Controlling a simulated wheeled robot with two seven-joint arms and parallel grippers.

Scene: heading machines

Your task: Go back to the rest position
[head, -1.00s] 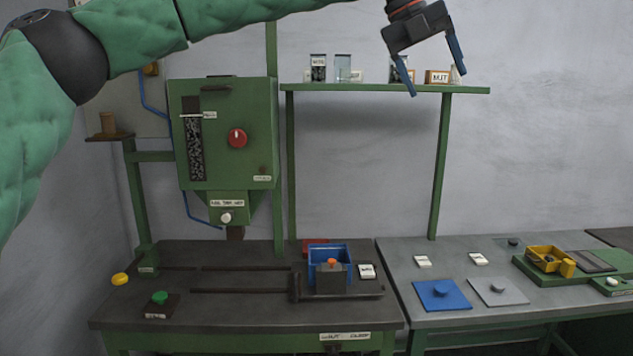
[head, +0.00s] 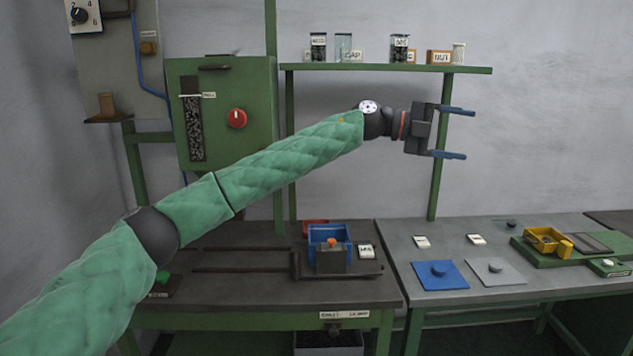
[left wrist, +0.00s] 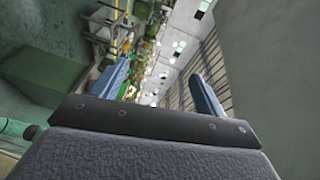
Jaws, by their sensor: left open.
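My left gripper (head: 462,132) is open and empty in the head view. Its two blue fingers point right, in front of the grey wall and the right post of the shelf. My green left arm crosses the view from the lower left and covers part of the green machine and the bench. The left wrist view shows the two fingers (left wrist: 160,82) spread apart with nothing between them, and a tilted view of the hall beyond. My right gripper does not show.
The green machine (head: 258,100) with a red knob stands behind my arm. A shelf (head: 330,68) holds jars and labelled boxes. A blue bin (head: 318,233) sits on the dark bench (head: 230,285).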

